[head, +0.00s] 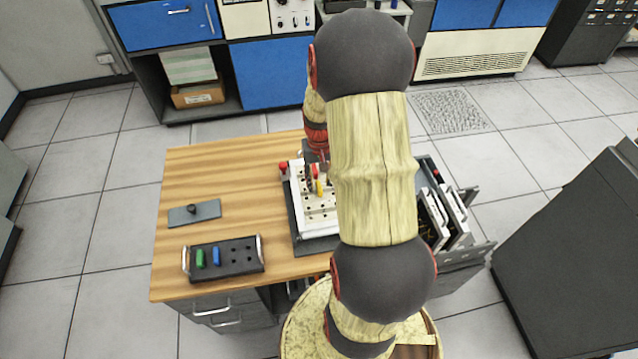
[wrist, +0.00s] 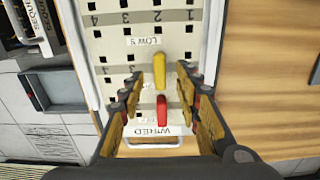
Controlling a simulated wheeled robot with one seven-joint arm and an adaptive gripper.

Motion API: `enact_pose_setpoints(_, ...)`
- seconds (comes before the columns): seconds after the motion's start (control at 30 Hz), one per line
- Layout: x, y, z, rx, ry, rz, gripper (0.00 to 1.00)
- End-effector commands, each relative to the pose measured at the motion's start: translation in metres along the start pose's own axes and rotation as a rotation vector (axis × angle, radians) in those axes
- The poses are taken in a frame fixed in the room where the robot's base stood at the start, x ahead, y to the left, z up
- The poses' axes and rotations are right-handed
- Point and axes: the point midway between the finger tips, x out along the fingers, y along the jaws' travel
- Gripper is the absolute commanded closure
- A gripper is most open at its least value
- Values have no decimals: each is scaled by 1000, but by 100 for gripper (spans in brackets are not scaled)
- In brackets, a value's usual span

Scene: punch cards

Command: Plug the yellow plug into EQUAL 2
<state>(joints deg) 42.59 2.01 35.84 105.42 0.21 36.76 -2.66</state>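The yellow plug (wrist: 160,72) stands in the white plugboard (wrist: 108,38), in the wrist view just below a label that seems to read LOW 9. A red plug (wrist: 162,111) stands below it, near the WIRED-like label. My gripper (wrist: 170,76) is open over the board. In the head view the yellow plug (head: 319,187) shows beside my arm, which hides part of the board. I cannot make out an EQUAL label.
A black holder (head: 240,264) with a green plug (head: 200,258) and a blue plug (head: 217,256) lies on the wooden desk (head: 230,165). A grey plate with a knob (head: 194,212) lies behind it. Card racks (head: 432,220) stand right of the board. The desk's left side has free room.

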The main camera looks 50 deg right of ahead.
Motion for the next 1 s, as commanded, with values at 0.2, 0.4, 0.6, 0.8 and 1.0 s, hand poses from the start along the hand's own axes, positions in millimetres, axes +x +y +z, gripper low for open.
enact_pose_setpoints(0.2, -47, 0, -1, 0, 5, 0, 66)
enact_pose_setpoints(0.4, -81, 0, -1, 0, 3, 0, 66)
enact_pose_setpoints(0.6, -96, 0, 0, 0, 0, 0, 66)
enact_pose_setpoints(0.8, -99, 0, 0, 0, -1, 0, 66)
enact_pose_setpoints(1.0, -98, 0, 0, 0, 0, 0, 66)
